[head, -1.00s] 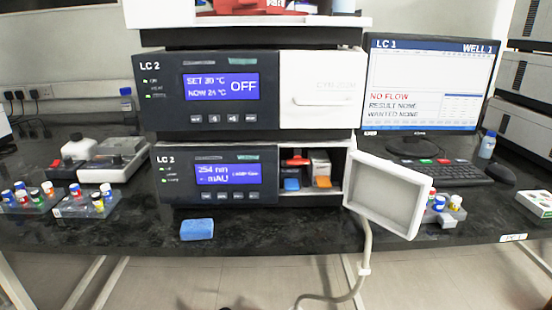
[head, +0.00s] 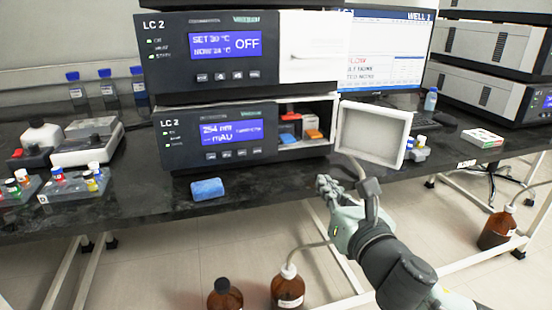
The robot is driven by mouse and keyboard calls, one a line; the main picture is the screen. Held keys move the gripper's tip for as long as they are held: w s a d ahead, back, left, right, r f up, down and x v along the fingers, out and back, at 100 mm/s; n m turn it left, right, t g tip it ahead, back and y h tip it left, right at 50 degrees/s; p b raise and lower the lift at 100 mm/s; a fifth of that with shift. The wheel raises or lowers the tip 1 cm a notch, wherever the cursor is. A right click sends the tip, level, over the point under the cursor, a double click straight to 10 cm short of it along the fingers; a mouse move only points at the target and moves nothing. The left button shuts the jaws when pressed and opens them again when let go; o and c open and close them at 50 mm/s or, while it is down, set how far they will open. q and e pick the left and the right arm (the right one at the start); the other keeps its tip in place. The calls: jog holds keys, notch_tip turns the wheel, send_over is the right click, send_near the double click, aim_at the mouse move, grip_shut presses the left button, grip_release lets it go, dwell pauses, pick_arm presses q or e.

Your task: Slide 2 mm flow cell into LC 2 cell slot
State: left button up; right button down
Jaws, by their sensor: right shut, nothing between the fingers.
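The lower LC 2 unit (head: 225,139) has its cell compartment open, and its white door (head: 374,133) is swung out to the right. Inside the compartment are a blue block (head: 288,138), an orange block (head: 314,134) and a red part (head: 291,117). I cannot tell which is the 2 mm flow cell, and no label is readable. My right gripper (head: 324,186) is shut and empty, in front of the bench edge below the open door, apart from the blocks. My left gripper is not in view.
A blue sponge-like block (head: 207,188) lies on the bench (head: 140,195) before the unit. Vial racks (head: 75,184) stand at left. Brown bottles (head: 288,287) are on the floor near my right arm. A hose hangs below the door. The front bench strip is mostly clear.

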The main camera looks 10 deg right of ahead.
jog(key=a+r+n, duration=0.2)
send_near(292, 141)
jog(key=shift+t+y, duration=0.3)
jog(key=w, duration=0.4)
jog(key=w+f, duration=0.1)
jog(key=w, duration=0.1)
jog(key=shift+w, duration=0.35)
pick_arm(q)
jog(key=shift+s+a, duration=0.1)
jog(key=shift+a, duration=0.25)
pick_arm(e)
jog(key=shift+w, duration=0.1)
